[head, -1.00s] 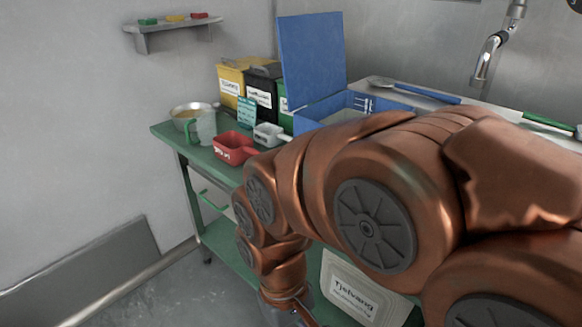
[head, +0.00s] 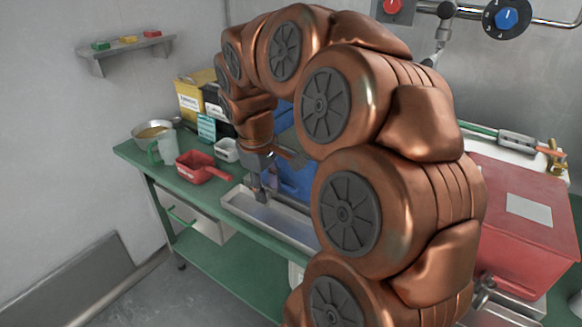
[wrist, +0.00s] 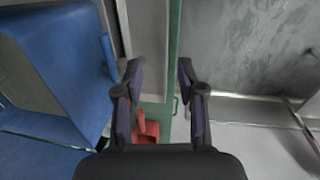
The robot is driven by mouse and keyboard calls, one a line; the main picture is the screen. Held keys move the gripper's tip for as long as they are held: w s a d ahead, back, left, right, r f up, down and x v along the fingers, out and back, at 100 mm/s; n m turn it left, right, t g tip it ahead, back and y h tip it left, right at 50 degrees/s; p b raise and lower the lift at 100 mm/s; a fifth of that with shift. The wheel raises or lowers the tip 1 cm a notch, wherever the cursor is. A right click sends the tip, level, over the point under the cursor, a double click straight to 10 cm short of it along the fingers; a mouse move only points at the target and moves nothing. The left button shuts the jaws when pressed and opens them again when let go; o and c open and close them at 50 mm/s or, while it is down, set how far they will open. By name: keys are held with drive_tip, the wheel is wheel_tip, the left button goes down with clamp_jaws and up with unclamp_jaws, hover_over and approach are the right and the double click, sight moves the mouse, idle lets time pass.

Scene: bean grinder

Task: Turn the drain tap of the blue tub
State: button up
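The blue tub (head: 292,178) is mostly hidden behind my arm in the head view. In the wrist view its blue wall and rim (wrist: 62,65) fill the left side. I cannot make out its drain tap in either view. My gripper (head: 262,190) points down over the metal tray near the bench's front, beside the tub. In the wrist view my gripper (wrist: 158,75) has its two fingers apart with nothing between them, to the right of the blue wall.
A shallow metal tray (head: 240,205) lies along the green bench (head: 135,154). A red scoop (head: 196,167), a steel bowl (head: 140,133) and a green-handled jug (head: 166,146) stand left. The floor in front is clear.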

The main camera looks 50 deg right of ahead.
drive_tip(key=p, duration=0.1)
approach(292, 188)
drive_tip(key=shift+d+f+p, duration=0.15)
drive_tip(key=shift+d+f, duration=0.1)
drive_tip(key=shift+f, duration=1.15)
drive_tip(key=shift+d+f+p, duration=0.15)
drive_tip(key=shift+d+f, duration=0.05)
drive_tip(key=shift+f, duration=1.15)
drive_tip(key=shift+d+f+p, duration=0.15)
drive_tip(key=shift+d+f, duration=0.1)
drive_tip(key=shift+f, duration=1.15)
clamp_jaws()
